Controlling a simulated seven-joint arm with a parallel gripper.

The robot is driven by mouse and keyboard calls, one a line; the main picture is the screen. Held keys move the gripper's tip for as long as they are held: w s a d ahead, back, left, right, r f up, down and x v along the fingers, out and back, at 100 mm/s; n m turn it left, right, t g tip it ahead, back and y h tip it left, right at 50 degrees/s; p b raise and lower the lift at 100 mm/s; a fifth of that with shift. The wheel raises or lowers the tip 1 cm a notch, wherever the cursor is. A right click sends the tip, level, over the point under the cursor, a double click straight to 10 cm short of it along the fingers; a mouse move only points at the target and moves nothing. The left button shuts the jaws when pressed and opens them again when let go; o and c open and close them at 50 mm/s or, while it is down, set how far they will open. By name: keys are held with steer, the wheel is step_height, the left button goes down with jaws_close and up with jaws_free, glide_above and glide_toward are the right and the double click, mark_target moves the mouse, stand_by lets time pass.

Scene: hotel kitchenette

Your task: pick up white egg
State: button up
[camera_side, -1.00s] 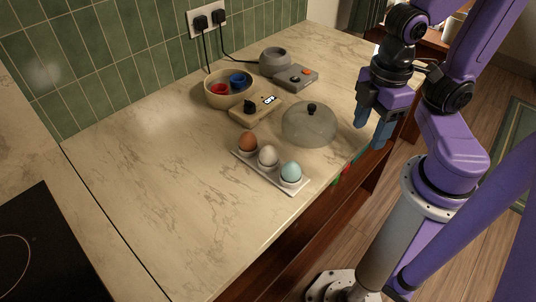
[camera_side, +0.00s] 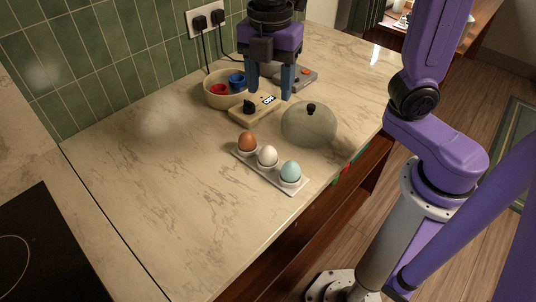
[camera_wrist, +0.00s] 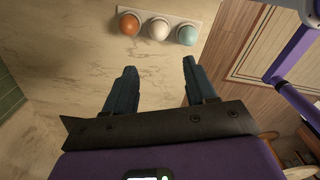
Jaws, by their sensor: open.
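The white egg (camera_side: 268,155) sits upright in the middle cup of a white egg tray (camera_side: 297,190) on the counter. A brown egg (camera_side: 247,141) is on its left and a pale blue egg (camera_side: 290,171) on its right. In the wrist view the white egg (camera_wrist: 158,29) shows near the top edge, between the brown egg (camera_wrist: 129,24) and the blue egg (camera_wrist: 187,35). My gripper (camera_side: 269,88) is open and empty, above the counter behind the eggs. In the wrist view its two fingers (camera_wrist: 157,70) are apart, with bare counter between them.
A clear dome with a black knob (camera_side: 309,124) stands right of and behind the egg tray. A beige box with a dial (camera_side: 250,110), a bowl with red and blue cups (camera_side: 214,98) and a grey appliance (camera_side: 305,76) stand farther back. Counter left of the eggs is free.

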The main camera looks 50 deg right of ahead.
glide_toward(268, 147)
steer(key=f, duration=0.5)
steer(key=shift+w+f, duration=0.15)
steer(key=shift+w, duration=0.05)
steer(key=shift+s+f, duration=0.2)
steer(key=shift+f, duration=2.5)
steer(key=c, duration=0.5)
